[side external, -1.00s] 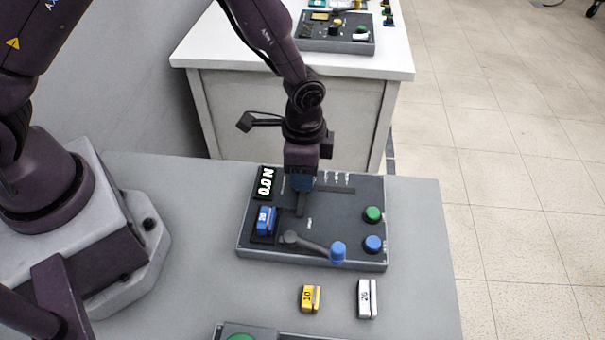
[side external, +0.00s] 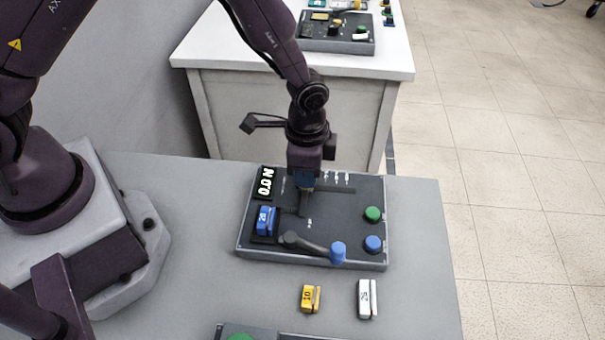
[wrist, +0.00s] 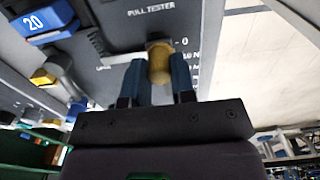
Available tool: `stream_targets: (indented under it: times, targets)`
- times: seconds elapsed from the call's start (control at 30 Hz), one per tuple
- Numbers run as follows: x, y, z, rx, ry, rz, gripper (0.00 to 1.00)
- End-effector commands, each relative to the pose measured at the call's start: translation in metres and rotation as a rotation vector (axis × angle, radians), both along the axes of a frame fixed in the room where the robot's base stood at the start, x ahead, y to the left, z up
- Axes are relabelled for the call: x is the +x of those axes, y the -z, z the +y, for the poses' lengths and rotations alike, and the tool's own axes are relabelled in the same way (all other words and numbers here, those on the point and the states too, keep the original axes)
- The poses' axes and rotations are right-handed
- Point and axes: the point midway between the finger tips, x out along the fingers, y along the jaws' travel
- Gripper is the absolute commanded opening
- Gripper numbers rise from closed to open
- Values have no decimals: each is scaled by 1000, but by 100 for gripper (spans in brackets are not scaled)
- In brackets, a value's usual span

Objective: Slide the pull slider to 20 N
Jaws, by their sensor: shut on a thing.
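The pull tester panel (side external: 340,215) is a dark box on the grey table. The slider's round brass knob (wrist: 158,62) shows in the wrist view close to the 0 mark of the scale, with higher marks below it. My gripper (wrist: 157,75) has its two blue fingers shut on the sides of the knob. In the side view my gripper (side external: 306,184) comes down over the slot, and it hides the knob. The display (side external: 265,183) reads 0.0 N.
A blue block marked 20 (side external: 265,220) sits in the panel's left holder. A blue-tipped lever (side external: 338,252), a green button (side external: 373,214) and a blue button (side external: 373,243) are nearby. A yellow block (side external: 310,298) and a white block (side external: 367,298) lie in front.

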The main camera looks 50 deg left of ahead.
Motion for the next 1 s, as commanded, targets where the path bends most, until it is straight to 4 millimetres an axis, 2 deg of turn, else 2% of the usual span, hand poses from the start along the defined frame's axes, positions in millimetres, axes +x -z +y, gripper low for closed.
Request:
stream_targets:
  times: [1.0]
  targets:
    - [24, -1, -22, -3, 1, -7, 7]
